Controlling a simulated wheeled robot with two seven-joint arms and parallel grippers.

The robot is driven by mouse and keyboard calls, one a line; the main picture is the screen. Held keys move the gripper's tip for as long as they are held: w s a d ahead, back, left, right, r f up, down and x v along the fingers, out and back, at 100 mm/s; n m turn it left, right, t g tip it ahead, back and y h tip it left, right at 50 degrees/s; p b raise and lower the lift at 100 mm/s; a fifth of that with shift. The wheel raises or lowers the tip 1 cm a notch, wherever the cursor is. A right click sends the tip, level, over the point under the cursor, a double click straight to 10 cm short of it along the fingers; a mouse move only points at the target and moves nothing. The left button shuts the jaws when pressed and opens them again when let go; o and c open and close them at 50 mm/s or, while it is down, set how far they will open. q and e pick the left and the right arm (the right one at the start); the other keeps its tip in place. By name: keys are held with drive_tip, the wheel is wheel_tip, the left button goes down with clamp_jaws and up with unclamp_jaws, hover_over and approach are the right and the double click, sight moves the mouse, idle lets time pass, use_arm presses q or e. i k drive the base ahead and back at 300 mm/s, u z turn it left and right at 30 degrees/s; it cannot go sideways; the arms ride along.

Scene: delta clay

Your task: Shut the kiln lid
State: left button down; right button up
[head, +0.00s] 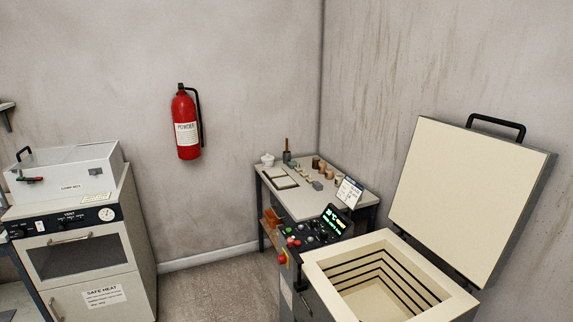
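The kiln (318,256) stands at the lower right of the head view, its lower part cut off by the frame. Its lid (468,195) is raised and tilted back, with the pale inner face showing. A black handle (497,126) sits on the lid's top edge. The open chamber has a cream rim and dark grooves along its inner walls, and I see nothing standing in the visible part. A control panel (316,236) with a lit green display is on the kiln's left side. Neither of my grippers is in view.
A small table (307,203) with jars and small pieces stands behind the kiln in the corner. A grey oven-like cabinet (85,255) stands at the left. A red fire extinguisher (186,125) hangs on the wall. The floor (215,291) between cabinet and kiln is clear.

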sight(468, 196)
drive_tip(key=k, duration=0.6)
drive_tip(key=z, duration=0.55)
drive_tip(key=i, duration=0.9)
drive_tip(key=z, duration=0.65)
